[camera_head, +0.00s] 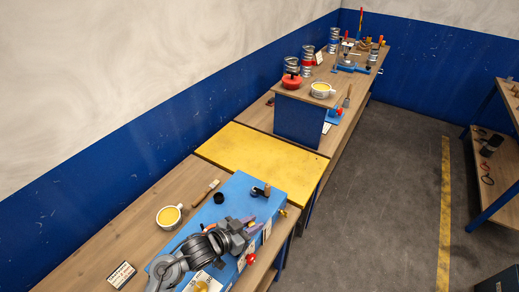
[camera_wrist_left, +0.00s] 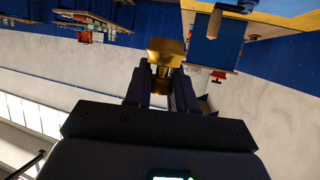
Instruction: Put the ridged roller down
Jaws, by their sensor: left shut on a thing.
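My left gripper (camera_head: 246,228) is over the blue bench machine (camera_head: 236,196) at the near end of the workbench. In the left wrist view its two dark fingers (camera_wrist_left: 163,82) are shut on a brass-coloured piece with a wide end and a narrower neck, which I take to be the ridged roller (camera_wrist_left: 166,50). The roller sticks out past the fingertips. In the head view the gripper and arm hide most of it, and I cannot tell whether it touches anything. My right gripper is not in view.
A white cup with yellow contents (camera_head: 169,216), a brush (camera_head: 207,193) and a small card (camera_head: 121,275) lie on the wooden bench. A red knob (camera_head: 249,259) is at the machine's front. The yellow tabletop (camera_head: 262,158) beyond is clear. A raised block (camera_head: 299,119) stands farther back.

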